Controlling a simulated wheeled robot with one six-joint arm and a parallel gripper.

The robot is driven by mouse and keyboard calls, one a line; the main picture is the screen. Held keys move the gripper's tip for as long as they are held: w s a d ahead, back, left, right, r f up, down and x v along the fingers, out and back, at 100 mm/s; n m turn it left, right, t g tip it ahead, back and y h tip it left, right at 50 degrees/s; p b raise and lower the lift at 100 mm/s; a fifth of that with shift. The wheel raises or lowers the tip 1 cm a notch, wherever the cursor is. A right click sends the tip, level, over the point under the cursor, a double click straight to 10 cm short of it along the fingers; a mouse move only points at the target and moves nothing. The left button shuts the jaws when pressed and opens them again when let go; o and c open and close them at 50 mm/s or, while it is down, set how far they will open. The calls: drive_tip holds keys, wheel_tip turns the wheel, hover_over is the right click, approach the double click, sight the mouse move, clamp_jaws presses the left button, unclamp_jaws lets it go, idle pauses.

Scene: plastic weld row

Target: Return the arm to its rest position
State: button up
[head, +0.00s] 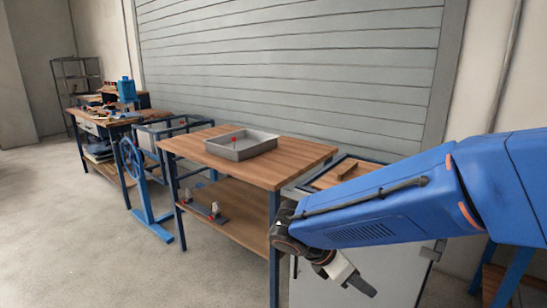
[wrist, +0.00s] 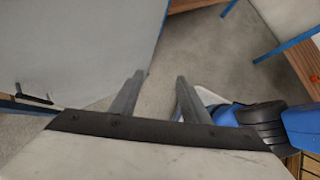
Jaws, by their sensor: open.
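My blue arm (head: 390,205) reaches in from the right of the head view and bends down at its wrist. My gripper (head: 367,289) hangs low in front of a pale grey cabinet, to the right of the wooden table. In the wrist view, the two dark fingers of my gripper (wrist: 161,76) stand apart with bare floor showing between them. Nothing is held.
A wooden table (head: 290,165) with blue legs carries a grey tray (head: 240,152) with a small red thing in it. The grey cabinet (head: 385,270) is close beside my gripper. A blue wheeled stand (head: 147,205) is at left. Open floor (head: 80,240) lies at front left.

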drive_tip(key=s+d+r+m+t+y, duration=0.1)
drive_tip(key=s+d+m+y, duration=0.3)
drive_tip(key=m, duration=0.7)
drive_tip(key=s+d+r+m+t+y, duration=0.2)
drive_tip(key=s+d+m+y, duration=0.2)
drive_tip(key=s+m, duration=0.5)
drive_tip(key=shift+m, duration=1)
drive_tip(key=shift+d, duration=0.1)
